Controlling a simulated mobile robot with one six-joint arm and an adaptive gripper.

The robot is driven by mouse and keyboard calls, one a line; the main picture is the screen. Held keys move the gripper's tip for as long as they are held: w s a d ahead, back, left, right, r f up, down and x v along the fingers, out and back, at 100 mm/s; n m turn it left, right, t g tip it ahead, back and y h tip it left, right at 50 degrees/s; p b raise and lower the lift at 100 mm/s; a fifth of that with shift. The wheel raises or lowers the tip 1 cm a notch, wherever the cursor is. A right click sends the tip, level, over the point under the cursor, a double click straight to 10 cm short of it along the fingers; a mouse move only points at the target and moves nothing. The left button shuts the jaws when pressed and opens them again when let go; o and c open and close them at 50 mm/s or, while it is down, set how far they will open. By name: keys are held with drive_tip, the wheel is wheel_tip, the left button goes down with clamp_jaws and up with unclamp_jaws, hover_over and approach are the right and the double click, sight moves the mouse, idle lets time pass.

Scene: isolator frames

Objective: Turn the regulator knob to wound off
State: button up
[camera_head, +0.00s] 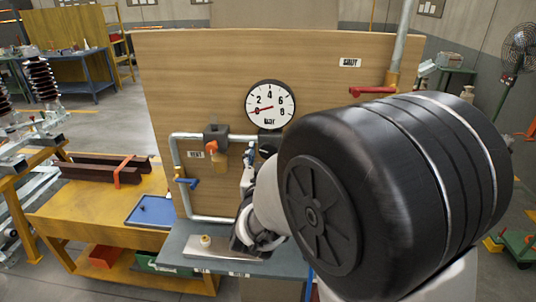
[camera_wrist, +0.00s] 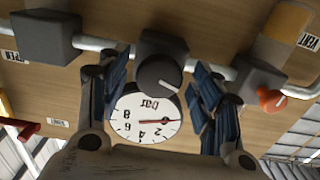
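The black round regulator knob (camera_wrist: 160,77) is near the middle of the wrist view, its white pointer line toward the lower right. My gripper (camera_wrist: 160,68) is open, with one blue-padded finger on each side of the knob. Gaps show between the pads and the knob, so it is not gripped. The gauge (camera_wrist: 146,118) appears upside down in the wrist view.
Grey pipe (camera_head: 172,160) runs along the wooden board (camera_head: 200,80). An orange knob (camera_head: 211,147) and a blue lever (camera_head: 188,183) are left of the regulator. A red lever (camera_head: 372,91) is at upper right. A grey shelf (camera_head: 190,243) juts out below.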

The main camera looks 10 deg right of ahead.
drive_tip(key=c, duration=1)
drive_tip(key=shift+o, duration=0.2)
drive_tip(key=n+p, duration=0.1)
drive_tip(key=n, duration=0.3)
drive_tip(key=shift+r, duration=0.1)
drive_tip(key=n+p, duration=0.1)
drive_tip(key=n, duration=0.3)
drive_tip(key=shift+d+n+p, duration=0.1)
drive_tip(key=shift+n+p, duration=0.2)
drive_tip(key=n+p, duration=0.2)
drive_tip(key=n, duration=0.4)
drive_tip(key=shift+r+p, duration=0.1)
drive_tip(key=shift+p, duration=0.2)
drive_tip(key=n+p, duration=0.2)
drive_tip(key=n, duration=0.4)
drive_tip(key=shift+n+p, duration=0.4)
